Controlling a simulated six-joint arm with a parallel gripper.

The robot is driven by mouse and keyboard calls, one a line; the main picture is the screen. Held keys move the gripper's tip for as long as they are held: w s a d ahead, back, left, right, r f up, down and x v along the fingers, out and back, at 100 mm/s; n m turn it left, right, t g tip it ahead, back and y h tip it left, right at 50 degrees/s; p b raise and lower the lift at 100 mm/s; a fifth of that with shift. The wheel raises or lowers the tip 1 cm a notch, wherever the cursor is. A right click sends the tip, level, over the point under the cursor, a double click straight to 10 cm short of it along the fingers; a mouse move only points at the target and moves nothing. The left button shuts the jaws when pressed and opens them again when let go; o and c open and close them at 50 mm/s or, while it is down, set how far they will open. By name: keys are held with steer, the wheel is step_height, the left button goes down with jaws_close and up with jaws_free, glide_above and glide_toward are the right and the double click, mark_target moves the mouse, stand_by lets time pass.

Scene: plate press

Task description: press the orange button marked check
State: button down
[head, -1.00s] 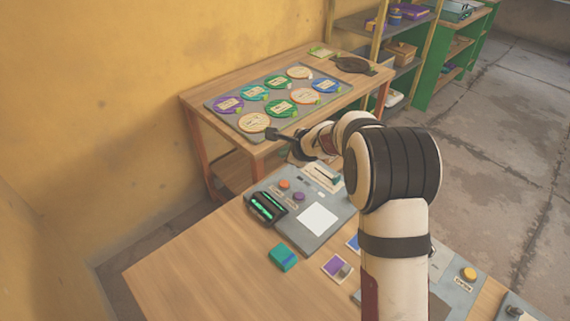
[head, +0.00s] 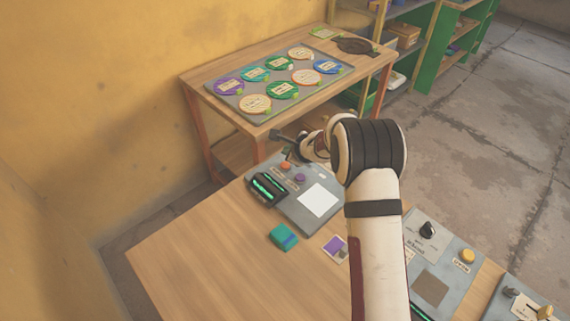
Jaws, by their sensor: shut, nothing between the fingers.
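A small round orange button (head: 285,166) sits on the grey panel (head: 304,209) at the front table's far side, with a purple button (head: 300,178) beside it. The labels by these buttons are too small to read. My gripper (head: 287,155) is shut and empty, pointing down just above and behind the orange button in the picture. I cannot tell whether its tip touches the button. Part of the panel's right side is hidden by my arm.
A dark device with green-lit strips (head: 268,189) stands left of the buttons. A teal block (head: 284,237) lies in front. A second panel at right has a yellow-orange button (head: 468,256) and a black knob (head: 428,229). The back table (head: 205,82) holds several coloured discs.

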mark_target(288, 167)
steer(key=shift+f, duration=1.45)
stand_by(0.9)
steer(key=shift+f, duration=0.4)
steer(key=shift+f, duration=0.4)
stand_by(0.4)
steer(key=shift+r, duration=0.85)
steer(key=shift+r, duration=2.5)
